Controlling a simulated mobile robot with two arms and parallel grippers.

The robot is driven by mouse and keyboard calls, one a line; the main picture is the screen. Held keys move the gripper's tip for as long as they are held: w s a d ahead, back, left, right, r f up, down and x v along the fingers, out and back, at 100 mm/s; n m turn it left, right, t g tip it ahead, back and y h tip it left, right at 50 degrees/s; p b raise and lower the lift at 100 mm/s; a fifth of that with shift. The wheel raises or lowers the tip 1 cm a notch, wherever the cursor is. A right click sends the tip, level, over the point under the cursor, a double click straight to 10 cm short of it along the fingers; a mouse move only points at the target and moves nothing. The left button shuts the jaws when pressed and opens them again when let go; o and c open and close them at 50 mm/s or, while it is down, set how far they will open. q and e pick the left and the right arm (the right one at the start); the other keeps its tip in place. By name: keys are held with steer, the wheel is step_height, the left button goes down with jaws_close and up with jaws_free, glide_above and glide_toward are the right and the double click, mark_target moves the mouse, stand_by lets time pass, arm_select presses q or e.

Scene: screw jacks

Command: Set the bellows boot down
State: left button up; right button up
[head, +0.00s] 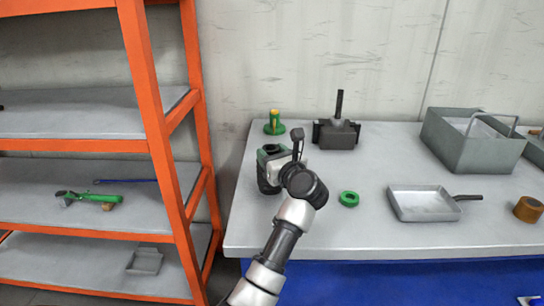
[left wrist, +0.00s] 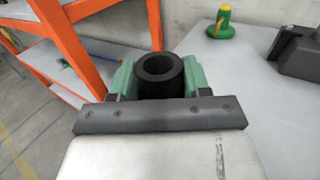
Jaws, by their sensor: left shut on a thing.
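The bellows boot, a black hollow cylinder, (head: 264,180) is at the left end of the grey table in the head view. My left gripper (head: 271,157) is shut on it. In the left wrist view the boot (left wrist: 158,75) stands upright with its round opening facing up, between the two green fingers of the left gripper (left wrist: 157,80). The dark palm bar hides its lower near side. I cannot tell whether its bottom touches the table. My right gripper is not in view.
On the table (head: 310,232) are a green-and-yellow part (head: 274,123), a dark block with an upright screw (head: 337,131), a green ring (head: 348,199), a shallow pan (head: 421,204), a grey bin (head: 465,148) and a brown roll (head: 528,209). An orange-framed shelf (head: 160,150) stands left.

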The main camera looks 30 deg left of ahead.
arm_select(q)
steer(key=shift+f, duration=0.25)
steer(key=shift+f, duration=0.15)
steer(key=o, duration=1)
steer(key=shift+c, duration=0.2)
